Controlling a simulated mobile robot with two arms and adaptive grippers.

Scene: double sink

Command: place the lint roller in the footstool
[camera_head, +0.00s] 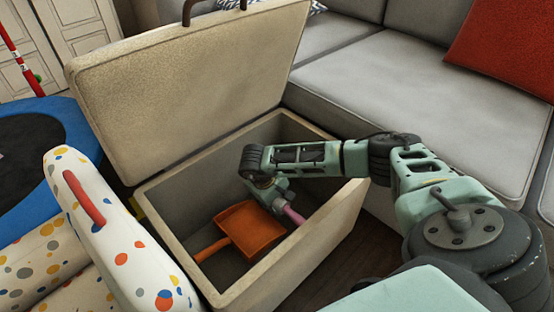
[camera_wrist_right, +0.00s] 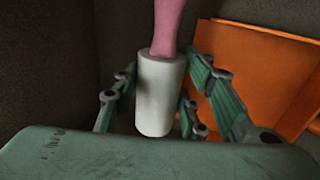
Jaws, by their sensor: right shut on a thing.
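The footstool (camera_head: 325,235) is a beige upholstered box with its lid (camera_head: 190,80) raised and its inside open. My right gripper (camera_head: 278,198) reaches over the rim, down inside the box. It is shut on the lint roller (camera_head: 293,214), whose pink handle shows beside the fingers in the head view. In the right wrist view, the white roll (camera_wrist_right: 160,95) is between the fingers and the pink handle points away. Whether the roller touches the floor of the box is unclear. My left gripper is not in view.
An orange dustpan (camera_head: 250,228) lies inside the footstool next to the roller; it also shows in the right wrist view (camera_wrist_right: 270,70). A grey sofa (camera_head: 400,95) with a red cushion (camera_head: 510,45) stands behind. A spotted white piece (camera_head: 110,230) and blue-rimmed trampoline (camera_head: 60,115) are left.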

